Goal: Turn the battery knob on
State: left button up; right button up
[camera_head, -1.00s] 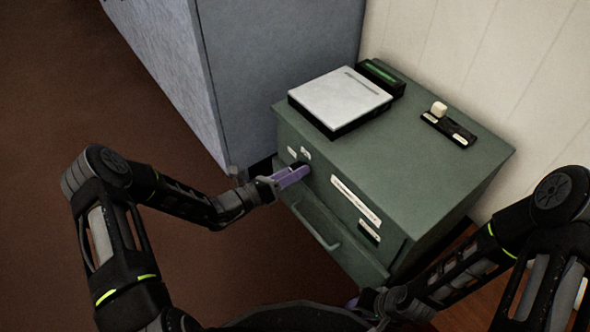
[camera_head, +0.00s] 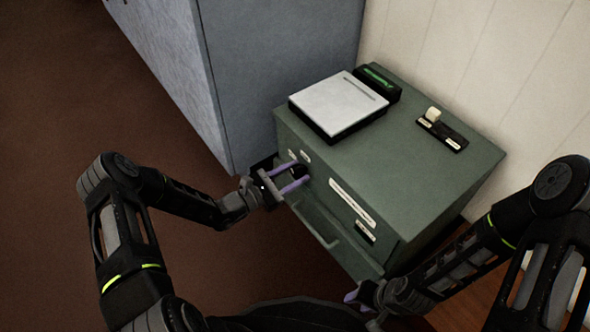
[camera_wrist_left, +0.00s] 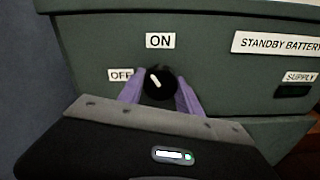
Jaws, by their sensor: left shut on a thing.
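The black battery knob (camera_wrist_left: 159,82) is on the front of the green cabinet (camera_head: 420,185). Its white mark points up and to the left, between the OFF label (camera_wrist_left: 121,75) and the ON label (camera_wrist_left: 160,41). My left gripper (camera_head: 298,175) is at the knob, its purple fingers (camera_wrist_left: 160,90) on either side of it and shut on it. My right gripper (camera_head: 352,297) is low near the cabinet's front right, mostly hidden by its own arm; its jaws are not clear.
A white-topped box (camera_head: 340,101) and a dark unit with a green display (camera_head: 378,80) sit on the cabinet. A black panel with a pale switch (camera_head: 433,114) is to their right. A drawer handle (camera_head: 318,228) is below the knob. A grey-blue cabinet (camera_head: 270,70) stands behind.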

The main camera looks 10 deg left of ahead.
pick_arm(q)
jog(key=m+p, duration=0.1)
jog(key=m, duration=0.2)
jog(key=shift+r+m+p, duration=0.1)
jog(key=shift+m+p, duration=0.2)
jog(key=shift+p, duration=0.05)
jog(key=shift+m+p, duration=0.55)
jog(key=shift+m, duration=0.75)
jog(key=o, duration=1.4)
jog(key=shift+c, duration=0.2)
jog(key=shift+a, duration=0.1)
jog(key=p+v, duration=0.2)
jog(key=v, duration=0.5)
jog(key=shift+s, duration=0.4)
